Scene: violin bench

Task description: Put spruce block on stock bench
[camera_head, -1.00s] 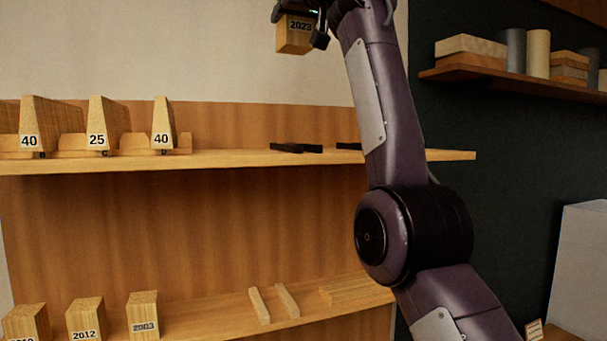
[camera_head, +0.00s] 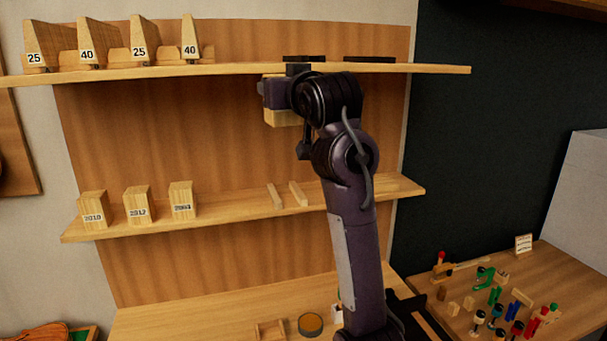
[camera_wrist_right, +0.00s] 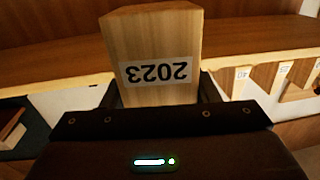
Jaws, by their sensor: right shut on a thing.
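The spruce block labelled 2023 (camera_wrist_right: 157,50) stands between the fingers of my right gripper (camera_wrist_right: 158,95) in the right wrist view, its label upside down there. In the head view the right gripper (camera_head: 283,104) is shut on the block (camera_head: 283,118), held in the air just below the upper shelf. Part of the block is hidden by the gripper. A wooden bench top (camera_head: 150,326) lies low in the head view, below the shelves; I cannot tell whether it is the stock bench. My left gripper is not in view.
The lower shelf (camera_head: 235,215) bears blocks labelled 2010 (camera_head: 93,210), 2012 (camera_head: 138,205) and one more, plus two thin strips (camera_head: 287,195). The upper shelf (camera_head: 230,69) holds wedges and dark bars. A tray (camera_head: 271,330) and round tin (camera_head: 310,324) occupy the bench. A cluttered table (camera_head: 570,270) is at right.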

